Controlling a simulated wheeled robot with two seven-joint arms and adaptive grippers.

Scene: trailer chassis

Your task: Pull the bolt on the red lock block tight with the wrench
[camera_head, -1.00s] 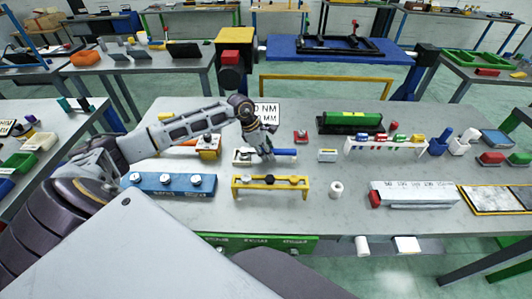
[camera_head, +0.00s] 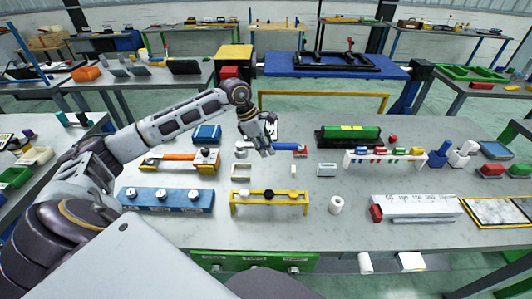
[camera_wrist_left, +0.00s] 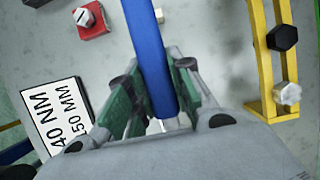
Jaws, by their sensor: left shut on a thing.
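My left gripper (camera_head: 268,150) is shut on the blue handle of the wrench (camera_head: 288,146). In the left wrist view the blue handle (camera_wrist_left: 148,55) lies between the green finger pads (camera_wrist_left: 152,100) and runs up out of the frame, so the wrench's head is out of sight there. The red lock block (camera_head: 301,153) sits on the table by the handle's far end in the head view. In the left wrist view the red block (camera_wrist_left: 94,29) is left of the handle, apart from it, with a light slotted bolt on top. My right gripper is not in view.
A yellow rack with bolts (camera_head: 270,197) and a blue bolt block (camera_head: 165,199) stand in front. A green-topped black holder (camera_head: 348,136) and a white rack (camera_head: 385,157) stand right. A sign reading 40 NM (camera_wrist_left: 57,116) lies left of the gripper in the wrist view.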

